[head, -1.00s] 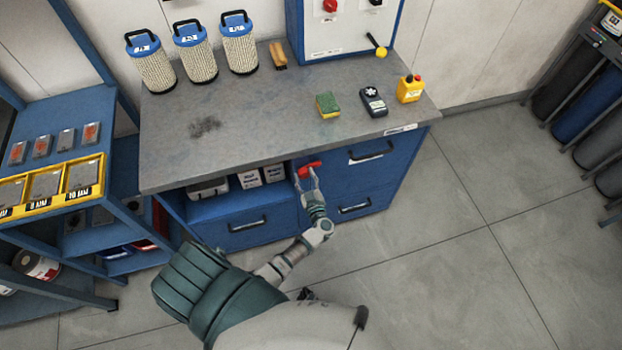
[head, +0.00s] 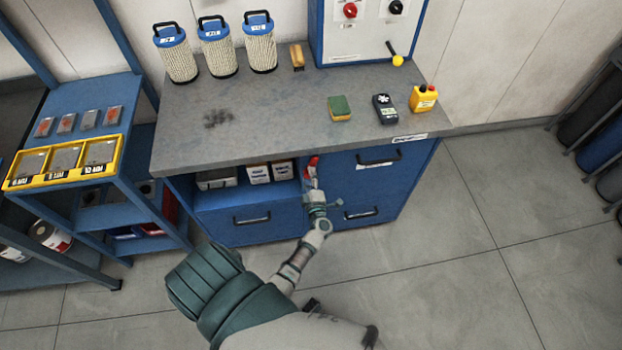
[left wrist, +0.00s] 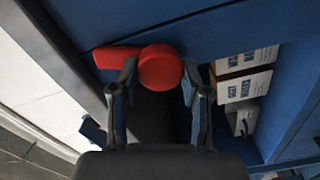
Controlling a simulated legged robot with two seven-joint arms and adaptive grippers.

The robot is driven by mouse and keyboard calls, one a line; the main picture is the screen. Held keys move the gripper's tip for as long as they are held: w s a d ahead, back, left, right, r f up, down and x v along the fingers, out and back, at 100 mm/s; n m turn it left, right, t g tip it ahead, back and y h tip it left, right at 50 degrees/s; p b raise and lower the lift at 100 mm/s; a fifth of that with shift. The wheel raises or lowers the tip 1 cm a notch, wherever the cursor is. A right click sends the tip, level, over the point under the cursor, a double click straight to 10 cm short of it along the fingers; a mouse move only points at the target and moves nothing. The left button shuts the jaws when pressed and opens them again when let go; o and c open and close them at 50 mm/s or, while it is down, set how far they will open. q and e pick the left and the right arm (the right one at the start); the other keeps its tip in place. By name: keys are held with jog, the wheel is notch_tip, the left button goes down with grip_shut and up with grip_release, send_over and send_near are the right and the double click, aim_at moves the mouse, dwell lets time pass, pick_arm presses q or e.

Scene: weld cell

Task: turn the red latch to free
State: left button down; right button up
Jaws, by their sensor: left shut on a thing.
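The red latch (head: 312,166) is on the blue cabinet front, at the upper corner between the open shelf and the right-hand drawers. In the head view its handle stands close to upright. In the left wrist view the latch shows a round red hub (left wrist: 160,68) with a short lever pointing to the picture's left. My left gripper (head: 313,184) is at the latch, shut on it, with a finger on each side of the hub in the left wrist view (left wrist: 158,85). The fingers hide part of the latch. My right gripper is not in view.
The grey worktop (head: 260,130) overhangs just above the latch. It carries filters, a sponge (head: 340,108), a meter (head: 385,109) and a yellow bottle (head: 423,99). White boxes (head: 258,174) sit in the open shelf beside the latch. The floor (head: 430,270) at right is clear.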

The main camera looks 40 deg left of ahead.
pick_arm(q)
jog(key=shift+w+a+r+n+b, duration=0.1)
jog(key=shift+n+b, duration=0.3)
jog(key=shift+n, duration=0.65)
jog(key=shift+a+r+n+b, duration=0.1)
jog(key=shift+n+b, duration=0.25)
jog(key=shift+n, duration=0.7)
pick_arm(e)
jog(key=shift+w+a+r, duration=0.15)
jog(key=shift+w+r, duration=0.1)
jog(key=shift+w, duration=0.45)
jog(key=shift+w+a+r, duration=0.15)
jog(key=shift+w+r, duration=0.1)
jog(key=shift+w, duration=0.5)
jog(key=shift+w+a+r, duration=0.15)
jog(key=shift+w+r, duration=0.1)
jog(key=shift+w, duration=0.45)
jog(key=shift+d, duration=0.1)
pick_arm(q)
jog(key=c, duration=0.7)
grip_release()
jog(key=shift+o, duration=0.7)
jog(key=shift+w+a+f, duration=0.1)
jog(key=shift+f, duration=0.2)
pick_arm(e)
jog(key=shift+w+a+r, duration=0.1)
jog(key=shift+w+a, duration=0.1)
